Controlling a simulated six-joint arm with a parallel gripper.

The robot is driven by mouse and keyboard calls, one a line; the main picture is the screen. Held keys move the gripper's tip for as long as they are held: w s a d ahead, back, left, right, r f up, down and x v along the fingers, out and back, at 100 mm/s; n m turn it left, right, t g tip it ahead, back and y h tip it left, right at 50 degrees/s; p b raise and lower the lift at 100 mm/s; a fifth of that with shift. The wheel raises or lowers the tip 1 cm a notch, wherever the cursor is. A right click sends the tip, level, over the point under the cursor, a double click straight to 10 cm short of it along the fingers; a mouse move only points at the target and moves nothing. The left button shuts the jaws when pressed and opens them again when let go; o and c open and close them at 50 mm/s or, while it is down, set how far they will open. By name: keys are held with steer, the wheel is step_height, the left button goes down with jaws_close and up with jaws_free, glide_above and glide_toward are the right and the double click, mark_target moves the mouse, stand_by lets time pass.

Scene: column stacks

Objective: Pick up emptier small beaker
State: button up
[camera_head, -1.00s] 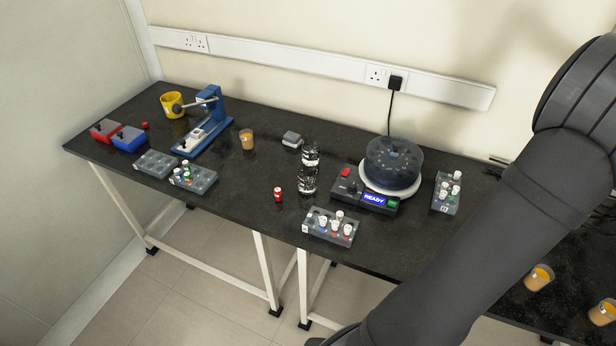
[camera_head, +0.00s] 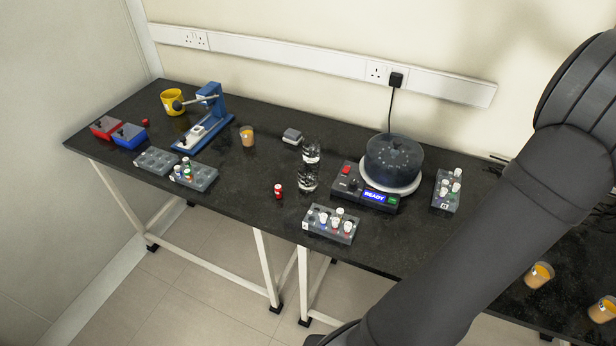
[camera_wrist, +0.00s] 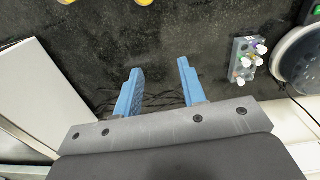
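Two small beakers with orange contents stand on the dark bench at the lower right of the head view, one nearer the middle (camera_head: 539,275) and one at the right edge (camera_head: 602,309). I cannot tell which is emptier. In the wrist view, two orange-yellow things, apparently these beakers, are cut off at the top edge, one at the left (camera_wrist: 66,2) and one in the middle (camera_wrist: 145,2). A third small orange beaker (camera_head: 247,136) stands farther left, by the blue device. My gripper (camera_wrist: 159,66) is open and empty, apart from the beakers; its fingers are hidden in the head view.
A centrifuge (camera_head: 393,167), a bottle (camera_head: 309,168) and tube racks (camera_head: 331,224) (camera_head: 446,190) stand mid-bench. A blue press-like device (camera_head: 204,125), a yellow mug (camera_head: 172,101) and red and blue boxes (camera_head: 128,137) are at the left. Bare bench lies ahead of my fingers.

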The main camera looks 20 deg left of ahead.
steer(key=o, duration=0.8)
steer(key=shift+c, duration=0.2)
steer(key=w+a+f+n, duration=0.1)
steer(key=w+a+n, duration=0.2)
steer(key=a, duration=1)
steer(key=w+a+f+n, duration=0.1)
steer(key=w+a+n, duration=0.3)
steer(key=a, duration=0.9)
steer(key=w+a+f+n, duration=0.1)
steer(key=w+a+n, duration=0.2)
steer(key=a, duration=1)
steer(key=n, duration=0.6)
glide_above(306, 177)
steer(key=w+a, duration=0.2)
steer(key=w, duration=0.1)
step_height(306, 177, down, 2)
steer(key=f, duration=0.1)
steer(key=shift+n, duration=0.3)
steer(key=f, duration=1)
steer(key=shift+s+d+f, duration=0.15)
steer(key=shift+d, duration=0.1)
steer(key=shift+d+f, duration=0.15)
steer(key=shift+f, duration=3.1)
